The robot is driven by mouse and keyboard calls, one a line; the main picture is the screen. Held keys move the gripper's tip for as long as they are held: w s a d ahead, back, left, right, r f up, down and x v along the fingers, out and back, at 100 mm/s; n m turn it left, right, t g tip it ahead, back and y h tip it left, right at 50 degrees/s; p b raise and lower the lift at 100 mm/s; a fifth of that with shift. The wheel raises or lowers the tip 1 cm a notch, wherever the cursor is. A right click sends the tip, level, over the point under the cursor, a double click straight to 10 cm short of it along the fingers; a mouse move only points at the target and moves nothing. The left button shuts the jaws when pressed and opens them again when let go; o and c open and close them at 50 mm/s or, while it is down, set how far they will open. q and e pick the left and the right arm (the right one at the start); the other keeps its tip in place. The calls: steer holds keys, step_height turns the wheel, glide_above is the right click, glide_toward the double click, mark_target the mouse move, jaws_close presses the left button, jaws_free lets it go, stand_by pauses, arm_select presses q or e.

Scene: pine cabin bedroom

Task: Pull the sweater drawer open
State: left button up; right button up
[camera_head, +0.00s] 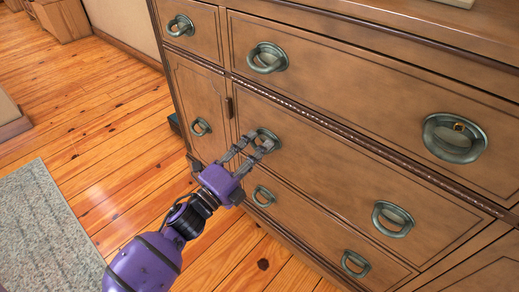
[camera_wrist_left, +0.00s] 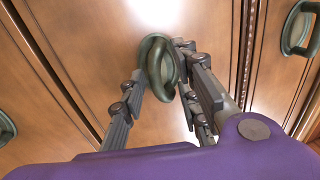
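A brown wooden dresser fills the right of the head view, its drawers closed. No marking tells me which is the sweater drawer. My left gripper (camera_head: 257,146) is at the left handle (camera_head: 267,133) of the wide middle drawer (camera_head: 330,160). In the left wrist view the gripper (camera_wrist_left: 160,75) has its fingers apart, one on each side of this green-grey ring handle (camera_wrist_left: 157,58). The right-hand finger is very close to the ring; I cannot tell whether it touches. My right gripper is in neither view.
A wide top drawer (camera_head: 350,80) and a lower drawer (camera_head: 300,222) have similar ring handles. A small door (camera_head: 196,100) is left of the middle drawer. Bare plank floor (camera_head: 120,130) and a grey rug (camera_head: 45,235) lie left.

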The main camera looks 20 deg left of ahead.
arm_select(q)
steer(key=shift+w+d, duration=0.2)
steer(key=shift+w, duration=0.25)
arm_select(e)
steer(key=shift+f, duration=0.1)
arm_select(q)
steer(key=shift+c, duration=0.4)
jaws_close()
steer(key=shift+s+f, duration=0.1)
